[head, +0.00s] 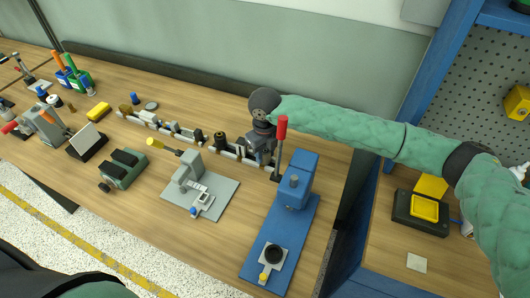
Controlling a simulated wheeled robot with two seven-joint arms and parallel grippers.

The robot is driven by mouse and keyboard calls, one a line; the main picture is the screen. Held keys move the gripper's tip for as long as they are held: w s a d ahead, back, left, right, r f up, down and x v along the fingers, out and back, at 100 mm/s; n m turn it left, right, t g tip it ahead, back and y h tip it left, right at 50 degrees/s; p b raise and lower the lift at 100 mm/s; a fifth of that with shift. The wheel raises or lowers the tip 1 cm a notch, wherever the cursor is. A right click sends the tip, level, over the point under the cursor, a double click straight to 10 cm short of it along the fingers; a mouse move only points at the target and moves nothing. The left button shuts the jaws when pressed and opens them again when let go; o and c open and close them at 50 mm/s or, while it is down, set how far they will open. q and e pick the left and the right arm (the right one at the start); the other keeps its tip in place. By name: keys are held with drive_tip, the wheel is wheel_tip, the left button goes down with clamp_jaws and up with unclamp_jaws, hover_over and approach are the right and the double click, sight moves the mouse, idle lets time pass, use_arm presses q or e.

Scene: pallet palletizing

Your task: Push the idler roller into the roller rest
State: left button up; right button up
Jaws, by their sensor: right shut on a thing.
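My right gripper (260,155) points down over the right end of a low grey rack (228,152) at the back of the wooden bench. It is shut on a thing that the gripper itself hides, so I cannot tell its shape. The rack runs left in a row, with several small parts standing in it, among them a dark cylinder (219,140). I cannot pick out the idler roller or the roller rest for certain. My left gripper is not in view.
A blue press (295,190) with a red-handled lever (281,140) stands close right of my right gripper. A grey plate with a fixture (192,185) lies in front. A green block device (123,168) sits further left. Bare bench shows between them.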

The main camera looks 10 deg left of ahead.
drive_tip(key=o, duration=1)
drive_tip(key=shift+o, duration=0.2)
